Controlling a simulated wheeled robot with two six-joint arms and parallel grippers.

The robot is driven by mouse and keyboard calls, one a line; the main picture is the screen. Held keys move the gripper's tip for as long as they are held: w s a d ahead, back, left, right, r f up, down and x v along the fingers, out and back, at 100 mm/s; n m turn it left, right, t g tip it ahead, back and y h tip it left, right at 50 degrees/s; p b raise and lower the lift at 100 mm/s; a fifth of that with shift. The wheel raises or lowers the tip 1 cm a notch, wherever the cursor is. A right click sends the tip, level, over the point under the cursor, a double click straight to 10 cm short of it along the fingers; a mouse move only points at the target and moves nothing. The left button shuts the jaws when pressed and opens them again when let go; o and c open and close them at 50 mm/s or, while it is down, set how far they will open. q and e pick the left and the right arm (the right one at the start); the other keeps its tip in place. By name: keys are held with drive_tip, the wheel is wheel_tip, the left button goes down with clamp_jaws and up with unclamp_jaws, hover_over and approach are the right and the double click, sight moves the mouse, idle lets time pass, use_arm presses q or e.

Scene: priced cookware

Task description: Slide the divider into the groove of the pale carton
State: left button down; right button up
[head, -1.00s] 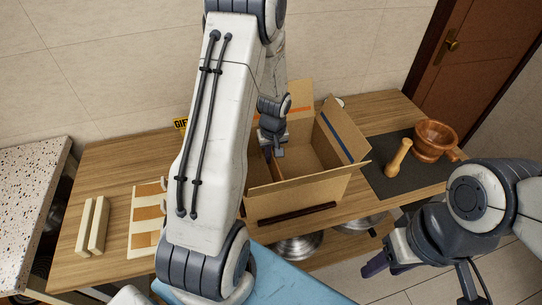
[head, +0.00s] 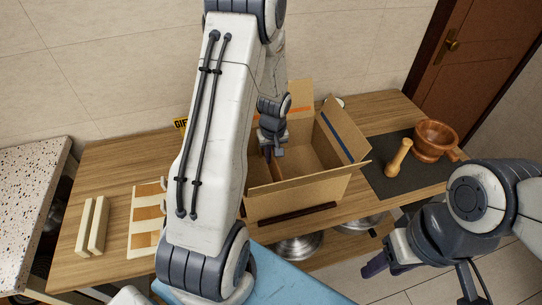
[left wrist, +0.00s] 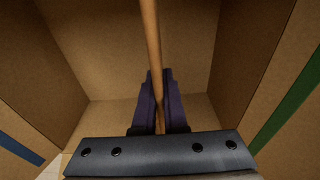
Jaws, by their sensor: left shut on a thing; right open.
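The pale carton (head: 295,205) stands open on the wooden table, its flaps spread. My left gripper (head: 268,155) is inside the carton opening, partly hidden by my own arm. In the left wrist view its purple fingers (left wrist: 156,103) are shut on the divider (left wrist: 150,35), a thin brown board seen edge-on. The divider stands between the carton's side walls. Its lower edge and the groove are hidden, so I cannot tell whether it sits in the groove. My right gripper (head: 376,266) is open and empty, in front of the table's edge, apart from the carton.
A dark mat (head: 380,172) at right holds a wooden pestle (head: 398,158) and mortar (head: 434,140). A dark bar (head: 292,217) lies before the carton. Pale blocks (head: 97,226) and a compartmented pale tray (head: 145,222) are at left. Metal pans (head: 297,247) sit below.

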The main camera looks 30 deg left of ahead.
sight(271, 165)
use_arm(q)
drive_tip(key=shift+f, duration=0.1)
idle(0.3)
drive_tip(key=shift+f+b, duration=1.9)
drive_tip(key=shift+c, duration=1.3)
unclamp_jaws()
drive_tip(key=r, duration=0.7)
drive_tip(key=d+r, duration=0.1)
drive_tip(key=r, duration=0.2)
drive_tip(key=shift+s+r, duration=0.2)
drive_tip(key=shift+s, duration=0.15)
